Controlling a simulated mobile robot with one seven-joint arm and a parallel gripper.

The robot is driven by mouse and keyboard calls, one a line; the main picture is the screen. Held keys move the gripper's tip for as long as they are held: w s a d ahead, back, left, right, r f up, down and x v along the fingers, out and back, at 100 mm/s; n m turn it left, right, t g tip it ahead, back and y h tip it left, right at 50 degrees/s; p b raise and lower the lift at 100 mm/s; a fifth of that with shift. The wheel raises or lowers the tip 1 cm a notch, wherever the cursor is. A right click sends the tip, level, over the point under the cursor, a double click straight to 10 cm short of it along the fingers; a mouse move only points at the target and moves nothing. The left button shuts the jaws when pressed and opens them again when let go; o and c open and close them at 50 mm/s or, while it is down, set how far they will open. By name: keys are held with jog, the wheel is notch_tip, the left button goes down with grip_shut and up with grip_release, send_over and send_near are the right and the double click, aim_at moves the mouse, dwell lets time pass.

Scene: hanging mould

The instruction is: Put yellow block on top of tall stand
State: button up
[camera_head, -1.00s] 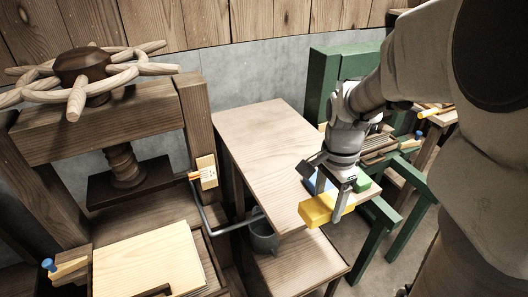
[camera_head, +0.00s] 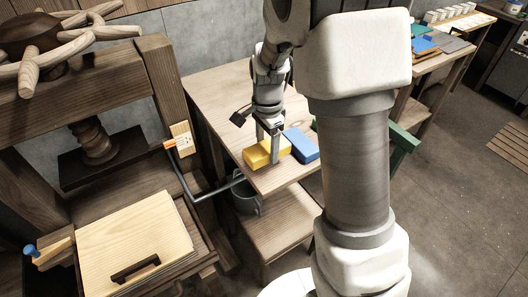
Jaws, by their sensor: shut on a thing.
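My gripper (camera_head: 269,144) points down and is shut on the yellow block (camera_head: 256,157), near the front edge of the wooden table (camera_head: 222,88). One finger shows in front of the block. I cannot tell whether the block's underside touches the tabletop. A blue block (camera_head: 301,146) lies just right of it, near the table's front corner. I cannot pick out a tall stand with certainty; my arm covers much of the middle and right.
A wooden screw press (camera_head: 97,140) with a spoked wheel stands at left, a pale board (camera_head: 132,243) on its bed. A grey bucket (camera_head: 246,199) hangs beside the table. Far right is a bench (camera_head: 432,62) with coloured pieces. Open floor (camera_head: 455,200) lies at right.

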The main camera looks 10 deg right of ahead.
aim_at(266, 157)
jog(key=shift+w+a+f, duration=0.1)
jog(key=shift+w+f, duration=0.15)
jog(key=shift+f, duration=1.9)
jog(key=shift+f, duration=0.15)
jog(key=o, duration=1.5)
jog(key=shift+c, duration=0.2)
